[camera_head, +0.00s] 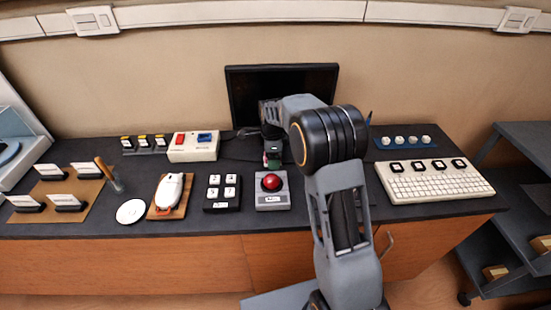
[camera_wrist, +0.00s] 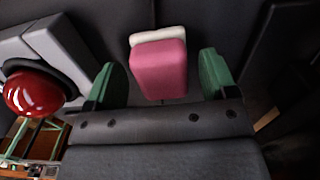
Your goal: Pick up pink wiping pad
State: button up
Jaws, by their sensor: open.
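The pink wiping pad (camera_wrist: 159,70) shows in the wrist view as a pink block with a whitish strip along its far edge. It lies on the dark counter between the two green fingertips of my gripper (camera_wrist: 158,80). My gripper is open, with a gap on each side of the pad. In the head view my gripper (camera_head: 272,158) is behind the red button box, and the pad is mostly hidden there by my gripper and arm.
A grey box with a red dome button (camera_head: 271,182) stands close by and shows at the left of the wrist view (camera_wrist: 34,92). A black monitor (camera_head: 282,90) stands behind. A black keypad (camera_head: 222,192) is to the left, a white keyboard (camera_head: 434,180) to the right.

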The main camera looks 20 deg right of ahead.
jog(key=shift+c, duration=0.4)
jog(key=c, duration=0.9)
jog(key=shift+r, duration=0.15)
jog(key=shift+r, duration=0.65)
jog(key=shift+s+d+r, duration=0.1)
jog(key=shift+s+r, duration=1.8)
jog(key=shift+s, duration=0.45)
jog(key=shift+s+d+r, duration=0.1)
jog(key=shift+s+r, duration=1.8)
jog(key=shift+s, duration=0.4)
jog(key=shift+s+r, duration=1.9)
jog(key=shift+s, duration=0.45)
